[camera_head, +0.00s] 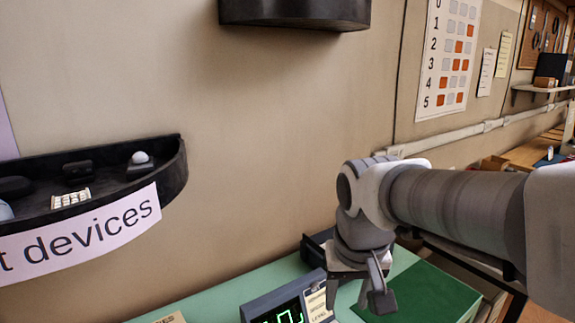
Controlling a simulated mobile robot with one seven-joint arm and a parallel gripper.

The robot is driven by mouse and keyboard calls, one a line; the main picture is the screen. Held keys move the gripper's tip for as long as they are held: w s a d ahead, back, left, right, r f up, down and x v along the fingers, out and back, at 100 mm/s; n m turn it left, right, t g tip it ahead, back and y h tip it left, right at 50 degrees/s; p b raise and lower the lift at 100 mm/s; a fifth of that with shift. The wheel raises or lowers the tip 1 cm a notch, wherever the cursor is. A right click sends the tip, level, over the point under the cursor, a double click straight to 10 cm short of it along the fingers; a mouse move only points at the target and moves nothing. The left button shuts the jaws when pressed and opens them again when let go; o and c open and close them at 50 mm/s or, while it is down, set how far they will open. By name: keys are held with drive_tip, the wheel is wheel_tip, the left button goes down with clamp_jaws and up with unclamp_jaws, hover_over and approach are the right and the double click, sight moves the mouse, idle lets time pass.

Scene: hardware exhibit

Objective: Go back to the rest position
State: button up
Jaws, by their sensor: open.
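My gripper (348,298) is at the lower middle right of the head view, at the end of my arm, which reaches in from the right edge. It points down over the green table (228,290) and is open. I see nothing between its fingers. A dark device with a lit green display (281,314) stands on the table just left of the gripper. It is cut off by the bottom edge of the view.
A black curved shelf (172,165) with small devices and a paper banner (97,228) is on the left wall. Another dark shelf (295,12) is above. A dark green panel (440,288) lies right of the gripper. A numbered chart (447,60) hangs behind.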

drive_tip(key=s+d+r+t, duration=0.1)
drive_tip(key=s+d, duration=0.3)
drive_tip(key=s, duration=0.5)
drive_tip(key=shift+s+d+t, duration=0.25)
drive_tip(key=shift+d+t, duration=0.05)
drive_tip(key=shift+t, duration=0.5)
drive_tip(key=shift+r, duration=0.1)
idle(0.4)
